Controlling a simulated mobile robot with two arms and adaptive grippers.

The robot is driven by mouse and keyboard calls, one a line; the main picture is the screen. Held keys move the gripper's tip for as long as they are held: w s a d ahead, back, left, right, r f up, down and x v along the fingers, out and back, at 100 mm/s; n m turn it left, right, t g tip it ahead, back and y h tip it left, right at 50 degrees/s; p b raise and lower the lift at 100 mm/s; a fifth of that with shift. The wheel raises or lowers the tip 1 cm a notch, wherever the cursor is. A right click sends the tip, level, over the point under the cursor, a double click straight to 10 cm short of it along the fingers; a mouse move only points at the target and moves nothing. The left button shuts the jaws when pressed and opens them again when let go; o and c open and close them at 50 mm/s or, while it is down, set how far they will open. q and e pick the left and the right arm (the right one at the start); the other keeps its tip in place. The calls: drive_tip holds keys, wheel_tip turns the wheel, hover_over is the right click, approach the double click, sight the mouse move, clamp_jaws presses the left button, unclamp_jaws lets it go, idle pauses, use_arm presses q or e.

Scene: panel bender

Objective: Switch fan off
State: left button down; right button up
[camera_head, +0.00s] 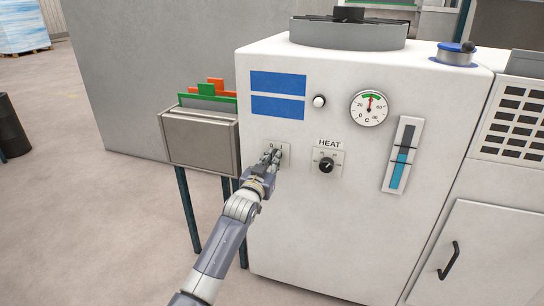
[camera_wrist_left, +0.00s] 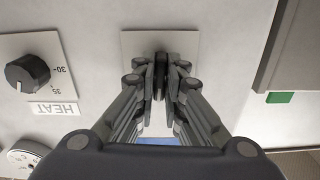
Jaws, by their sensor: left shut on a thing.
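The switch plate (camera_head: 285,161) is a small pale square on the white machine front, left of the HEAT knob, with small marks along its upper edge. The plate also shows in the left wrist view (camera_wrist_left: 130,42). My left gripper (camera_head: 271,156) reaches it from below left. In the left wrist view its fingers (camera_wrist_left: 160,80) are closed on a dark switch knob (camera_wrist_left: 160,62) standing out from the plate. The fingers hide most of the knob, so its exact setting cannot be read. My right gripper is not in view.
The HEAT knob (camera_head: 326,165) sits close to the right of the switch. A white button (camera_head: 319,101), a round gauge (camera_head: 369,107) and a blue level strip (camera_head: 402,155) are on the same front. A grey box with folders (camera_head: 200,139) stands close on the left.

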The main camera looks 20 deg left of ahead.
use_arm(q)
drive_tip(key=shift+n+p, duration=2.35)
drive_tip(key=shift+n, duration=1.15)
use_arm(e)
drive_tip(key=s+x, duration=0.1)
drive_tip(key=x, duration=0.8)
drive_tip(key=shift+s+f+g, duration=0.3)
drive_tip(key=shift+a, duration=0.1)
use_arm(q)
drive_tip(key=c, duration=1.7)
unclamp_jaws()
drive_tip(key=shift+s, duration=0.1)
drive_tip(key=s, duration=1.2)
drive_tip(key=shift+a, duration=0.2)
drive_tip(key=shift+w, duration=0.1)
